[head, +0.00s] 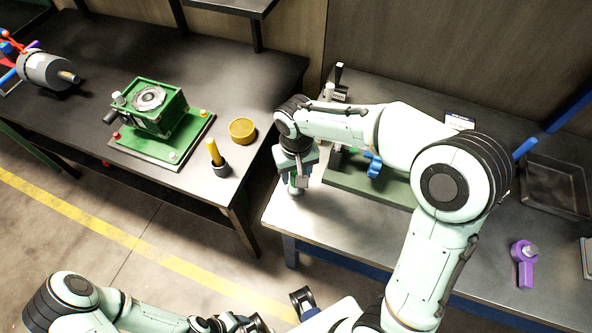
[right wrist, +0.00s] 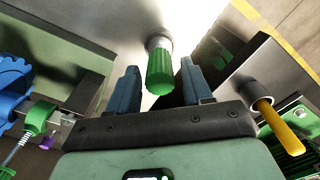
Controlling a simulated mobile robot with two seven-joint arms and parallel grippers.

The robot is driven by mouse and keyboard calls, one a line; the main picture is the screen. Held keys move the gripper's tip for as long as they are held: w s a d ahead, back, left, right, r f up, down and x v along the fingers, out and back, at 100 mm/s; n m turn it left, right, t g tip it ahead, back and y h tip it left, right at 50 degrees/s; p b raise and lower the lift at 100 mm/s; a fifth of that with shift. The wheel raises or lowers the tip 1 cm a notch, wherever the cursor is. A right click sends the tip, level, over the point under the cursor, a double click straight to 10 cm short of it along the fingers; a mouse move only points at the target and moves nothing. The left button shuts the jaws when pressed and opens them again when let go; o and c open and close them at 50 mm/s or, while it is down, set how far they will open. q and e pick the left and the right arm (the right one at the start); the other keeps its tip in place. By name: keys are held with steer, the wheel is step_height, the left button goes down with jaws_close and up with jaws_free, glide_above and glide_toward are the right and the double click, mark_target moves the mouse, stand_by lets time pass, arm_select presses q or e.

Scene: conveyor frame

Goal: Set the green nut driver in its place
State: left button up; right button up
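The green nut driver (right wrist: 160,68) shows in the right wrist view as a ribbed green handle with a grey metal collar at its far end. It is between the two fingers of my right gripper (right wrist: 160,88), with a gap on both sides, so the gripper is open around it. In the head view my right gripper (head: 297,183) points down over the left end of the right bench and mostly hides the driver. I cannot tell whether the driver stands in a holder. My left gripper (head: 303,302) is low at the bottom edge; its fingers are unclear.
A yellow-handled tool (head: 214,153) stands in a dark cup on the left bench, near a yellow bowl (head: 242,131) and a green machine (head: 155,108). A blue knob (head: 374,165), purple tool (head: 524,263) and dark tray (head: 553,190) are on the right bench. A gap separates the benches.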

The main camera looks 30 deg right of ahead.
steer(key=shift+o, duration=0.3)
arm_select(q)
steer(key=shift+w+r+p, duration=0.25)
steer(key=shift+r+p, duration=0.25)
steer(key=shift+r, duration=0.05)
steer(key=shift+w+r+p, duration=0.25)
steer(key=shift+r+p, duration=0.2)
steer(key=shift+r, duration=0.1)
arm_select(e)
step_height(320, 180, up, 13)
steer(key=shift+r, duration=0.2)
